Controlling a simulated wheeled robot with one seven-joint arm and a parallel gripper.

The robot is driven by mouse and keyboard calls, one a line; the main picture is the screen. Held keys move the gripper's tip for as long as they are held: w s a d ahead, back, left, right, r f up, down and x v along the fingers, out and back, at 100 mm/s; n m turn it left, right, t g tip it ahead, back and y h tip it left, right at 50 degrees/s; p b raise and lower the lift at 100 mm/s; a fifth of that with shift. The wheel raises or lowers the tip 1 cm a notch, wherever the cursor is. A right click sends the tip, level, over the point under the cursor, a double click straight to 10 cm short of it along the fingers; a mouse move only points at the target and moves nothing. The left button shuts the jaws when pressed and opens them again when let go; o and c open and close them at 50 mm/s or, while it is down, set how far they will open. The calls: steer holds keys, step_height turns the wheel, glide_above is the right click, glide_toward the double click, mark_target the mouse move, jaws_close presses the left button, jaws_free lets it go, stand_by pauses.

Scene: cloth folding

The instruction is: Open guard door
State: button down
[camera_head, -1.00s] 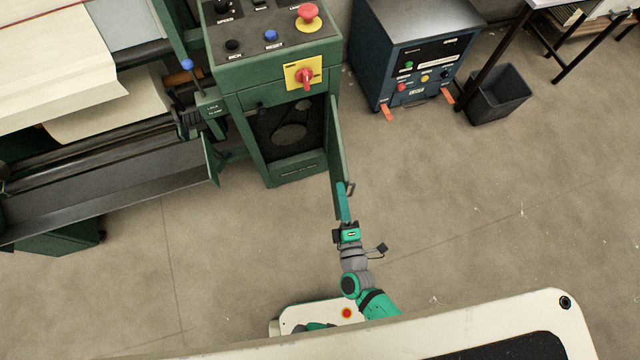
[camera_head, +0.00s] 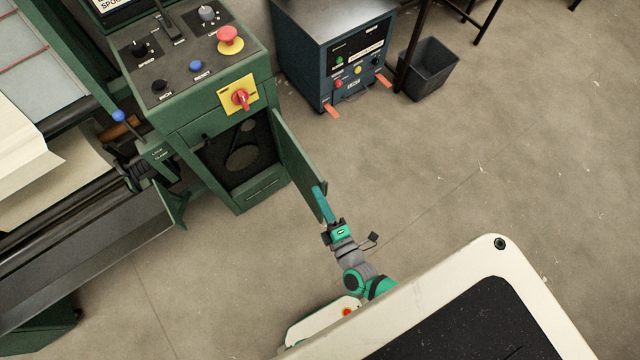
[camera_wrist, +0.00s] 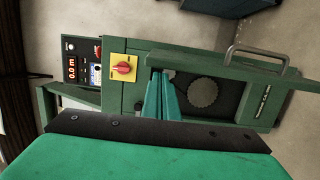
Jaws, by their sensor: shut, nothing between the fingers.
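The green guard door (camera_head: 294,160) stands swung out from the front of the green machine cabinet, hinged at the right side of its opening. The dark opening (camera_head: 238,152) with a round part inside is exposed. My gripper (camera_head: 319,192) is shut and empty near the door's free end. In the wrist view, the teal fingers (camera_wrist: 162,88) point toward the cabinet, on the door's inner side. The door shows edge-on there, with its grey handle (camera_wrist: 256,60) on the far, outer side. Whether the fingers touch the door is unclear.
A blue control box (camera_head: 335,55) and a dark bin (camera_head: 430,68) stand at the back right. The floor right of the door is clear.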

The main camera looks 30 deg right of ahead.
steer(key=s, duration=0.9)
steer(key=shift+s, duration=0.35)
steer(key=shift+d, duration=0.1)
